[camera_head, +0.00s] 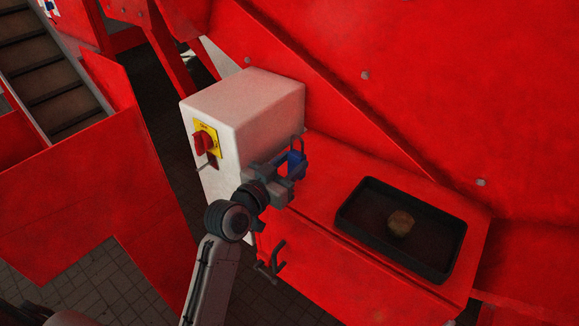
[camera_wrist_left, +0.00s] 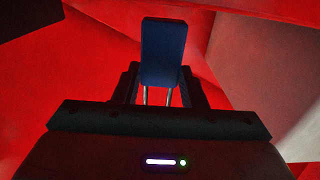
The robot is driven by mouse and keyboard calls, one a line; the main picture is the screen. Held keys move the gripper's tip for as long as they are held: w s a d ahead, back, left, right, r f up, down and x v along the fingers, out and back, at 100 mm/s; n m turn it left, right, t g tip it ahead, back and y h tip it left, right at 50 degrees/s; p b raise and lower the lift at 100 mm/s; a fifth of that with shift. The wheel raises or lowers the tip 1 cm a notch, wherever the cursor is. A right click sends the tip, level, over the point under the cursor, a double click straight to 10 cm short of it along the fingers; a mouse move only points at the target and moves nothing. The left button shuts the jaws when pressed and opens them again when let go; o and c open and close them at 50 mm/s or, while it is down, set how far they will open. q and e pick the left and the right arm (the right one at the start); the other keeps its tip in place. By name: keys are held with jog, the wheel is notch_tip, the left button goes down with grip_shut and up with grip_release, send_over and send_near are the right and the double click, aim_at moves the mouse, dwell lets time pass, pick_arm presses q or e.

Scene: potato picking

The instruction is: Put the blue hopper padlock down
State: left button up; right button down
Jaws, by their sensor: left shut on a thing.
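The blue padlock (camera_head: 296,160) is in my left gripper (camera_head: 291,168), in front of the right side of the pale switch box and over the red ledge. In the left wrist view the padlock (camera_wrist_left: 163,52) stands between the fingers, its blue body pointing away from the wrist and two metal shackle legs showing below it. My left gripper (camera_wrist_left: 160,95) is shut on it. I cannot tell from these views whether the padlock touches the ledge. My right gripper is not in view.
The pale switch box (camera_head: 262,105) carries a red rotary switch on a yellow plate (camera_head: 205,140). A black tray (camera_head: 355,222) holding a brown potato (camera_head: 400,223) sits on the red ledge (camera_head: 330,160) to the right. A dark hook-like handle (camera_head: 270,264) hangs at the ledge's front.

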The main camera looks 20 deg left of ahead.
pick_arm(q)
jog(key=shift+f, duration=0.75)
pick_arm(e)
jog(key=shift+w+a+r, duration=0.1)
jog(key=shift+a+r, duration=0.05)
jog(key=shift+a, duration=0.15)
pick_arm(q)
jog(key=shift+f, duration=0.25)
jog(key=o, duration=1)
jog(key=shift+r, duration=0.1)
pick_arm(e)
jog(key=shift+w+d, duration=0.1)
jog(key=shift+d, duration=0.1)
